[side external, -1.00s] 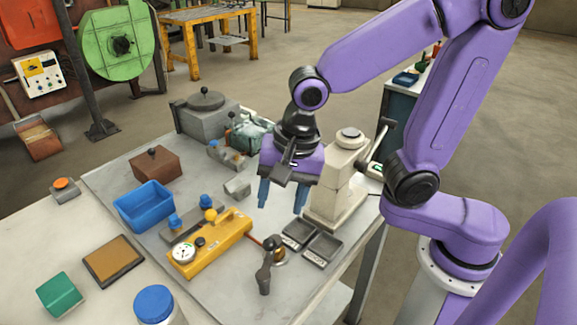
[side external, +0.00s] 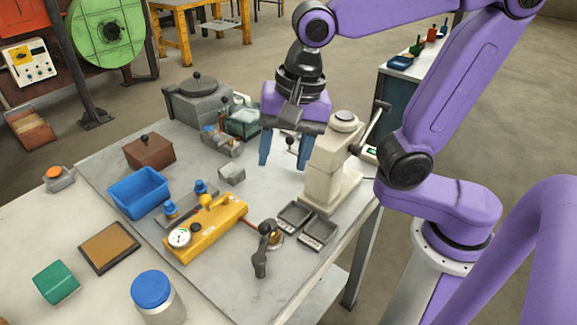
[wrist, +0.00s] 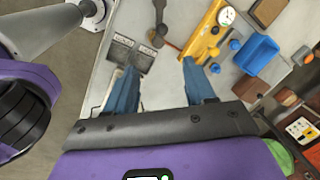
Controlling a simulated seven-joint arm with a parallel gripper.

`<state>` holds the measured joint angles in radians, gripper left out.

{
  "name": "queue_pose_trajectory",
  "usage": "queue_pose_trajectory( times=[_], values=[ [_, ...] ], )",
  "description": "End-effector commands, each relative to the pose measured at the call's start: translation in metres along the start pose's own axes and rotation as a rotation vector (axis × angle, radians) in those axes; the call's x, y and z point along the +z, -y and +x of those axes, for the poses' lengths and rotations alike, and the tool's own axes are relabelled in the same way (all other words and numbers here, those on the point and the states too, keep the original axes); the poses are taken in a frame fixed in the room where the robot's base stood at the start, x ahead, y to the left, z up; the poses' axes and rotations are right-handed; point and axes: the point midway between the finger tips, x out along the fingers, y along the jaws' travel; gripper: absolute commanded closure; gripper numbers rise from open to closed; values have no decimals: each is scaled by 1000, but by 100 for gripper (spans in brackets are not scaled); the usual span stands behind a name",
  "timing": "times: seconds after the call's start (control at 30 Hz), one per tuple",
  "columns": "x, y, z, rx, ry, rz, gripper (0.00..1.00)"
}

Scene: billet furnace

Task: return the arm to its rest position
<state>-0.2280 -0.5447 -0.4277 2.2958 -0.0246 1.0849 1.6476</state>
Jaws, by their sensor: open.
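My gripper (side external: 284,150) hangs above the metal worktable, fingers pointing down and apart. Its two blue fingers are open with nothing between them. It is behind and left of the cream press-like stand (side external: 333,160) in the side view, and I cannot tell the exact gap to it. In the wrist view the open fingers of my gripper (wrist: 160,85) frame bare grey table (wrist: 162,76). My purple arm reaches in from the right.
Two dark trays (side external: 306,223), a yellow gauge unit (side external: 205,230), a blue bin (side external: 138,193), a brown lidded box (side external: 149,150) and a grey lidded furnace block (side external: 199,100) stand on the table. A blue-capped jar (side external: 153,292) is in front. Open floor lies behind the table.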

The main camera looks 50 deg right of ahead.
Motion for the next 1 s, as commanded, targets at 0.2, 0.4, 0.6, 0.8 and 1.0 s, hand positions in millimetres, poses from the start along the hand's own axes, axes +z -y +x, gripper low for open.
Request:
queue_pose_trajectory(
  times=[0.2, 0.4, 0.6, 0.8, 1.0],
  values=[
    [-10, -20, 10, 27, 15, -310, 46],
    [-18, -46, 20, 49, 38, -659, 46],
    [-22, -78, 28, 66, 66, -1006, 46],
    [-22, -113, 35, 80, 100, -1353, 46],
    [-19, -148, 40, 87, 139, -1683, 46]
  ],
)
